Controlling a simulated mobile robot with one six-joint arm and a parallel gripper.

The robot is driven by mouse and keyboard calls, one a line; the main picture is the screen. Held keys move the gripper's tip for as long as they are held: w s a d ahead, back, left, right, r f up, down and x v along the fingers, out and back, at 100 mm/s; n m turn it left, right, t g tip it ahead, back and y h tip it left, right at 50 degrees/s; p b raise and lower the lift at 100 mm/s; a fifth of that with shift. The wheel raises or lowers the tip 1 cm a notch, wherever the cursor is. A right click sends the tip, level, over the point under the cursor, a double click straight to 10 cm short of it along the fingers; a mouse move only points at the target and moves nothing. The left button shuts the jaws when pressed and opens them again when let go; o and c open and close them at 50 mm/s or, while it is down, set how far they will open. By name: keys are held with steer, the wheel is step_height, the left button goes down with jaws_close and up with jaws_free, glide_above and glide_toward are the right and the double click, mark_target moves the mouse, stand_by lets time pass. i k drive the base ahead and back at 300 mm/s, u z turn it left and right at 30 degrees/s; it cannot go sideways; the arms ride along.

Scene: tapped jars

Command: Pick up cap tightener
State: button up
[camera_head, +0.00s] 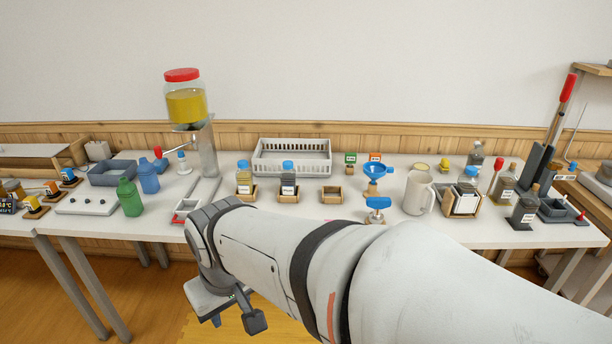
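A blue piece with a wide winged top (378,203), which looks like the cap tightener, stands near the front edge of the table, right of centre. My gripper (234,318) hangs in front of the table, below its top, at lower left of centre. It is well to the left of the blue piece and apart from it. One dark finger pad shows; the other side is mostly hidden behind the wrist, with a small blue bit showing there. I cannot tell how far the fingers are apart.
My arm crosses the lower right and hides part of the table front. A blue funnel (376,172) stands just behind the blue piece, a white jug (418,192) to its right. Blue-capped jars (288,179) and a small wooden tray (331,195) are to its left. A tapped jar (186,104) stands high at left.

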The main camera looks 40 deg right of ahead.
mark_target(376, 217)
steer(key=z, duration=1.45)
steer(key=i, duration=1)
